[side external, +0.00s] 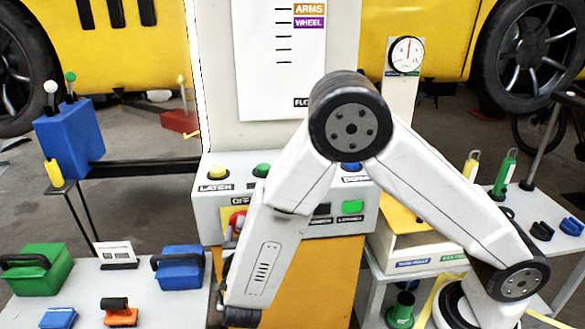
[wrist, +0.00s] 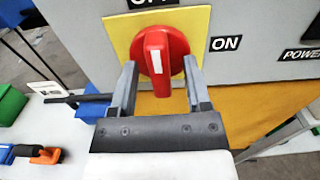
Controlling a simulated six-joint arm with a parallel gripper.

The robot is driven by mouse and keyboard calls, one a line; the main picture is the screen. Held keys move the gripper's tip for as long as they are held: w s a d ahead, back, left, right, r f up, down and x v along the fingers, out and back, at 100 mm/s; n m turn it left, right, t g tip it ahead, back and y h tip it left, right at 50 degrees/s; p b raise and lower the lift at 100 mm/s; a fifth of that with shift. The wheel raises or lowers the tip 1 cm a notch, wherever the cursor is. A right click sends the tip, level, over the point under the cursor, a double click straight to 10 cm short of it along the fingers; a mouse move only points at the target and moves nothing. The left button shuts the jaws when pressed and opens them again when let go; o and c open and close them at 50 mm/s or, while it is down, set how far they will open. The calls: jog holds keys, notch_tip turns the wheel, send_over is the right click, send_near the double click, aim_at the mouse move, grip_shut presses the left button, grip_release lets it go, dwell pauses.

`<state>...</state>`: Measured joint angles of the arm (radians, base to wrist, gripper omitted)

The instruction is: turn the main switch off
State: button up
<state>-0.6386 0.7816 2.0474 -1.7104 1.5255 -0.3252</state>
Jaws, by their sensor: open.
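The main switch is a red rotary knob (wrist: 165,45) with a white line on its raised bar, on a yellow plate (wrist: 118,35). In the wrist view the bar stands nearly vertical. A partly cut-off label (wrist: 140,3) is above it and an ON label (wrist: 225,43) is to its right. My gripper (wrist: 160,64) is open, with one finger on each side of the knob and gaps visible; contact is not clear. In the side view the knob (side external: 238,216) is partly hidden by my arm, below the OFF label (side external: 240,201).
The grey control panel (side external: 208,212) has a yellow button (side external: 218,172), a green button (side external: 262,170) and a blue button (side external: 350,167) on top. A table at left (side external: 175,310) holds a green box (side external: 40,270) and a blue box (side external: 180,268). A side table stands at right.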

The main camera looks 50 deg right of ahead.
jog(key=v, duration=0.7)
jog(key=shift+s+a, duration=0.3)
jog(key=s+d+m+g+y, duration=0.4)
jog(key=d+m+g+y, duration=0.1)
jog(key=m, duration=0.8)
jog(key=s+d+f+m+g+y, duration=0.1)
jog(key=s+d+m+g+y, duration=0.4)
jog(key=d+m, duration=0.5)
jog(key=shift+d+m+y, duration=0.2)
jog(key=shift+m+y, duration=1.2)
jog(key=shift+m, duration=0.7)
jog(key=shift+f, duration=0.1)
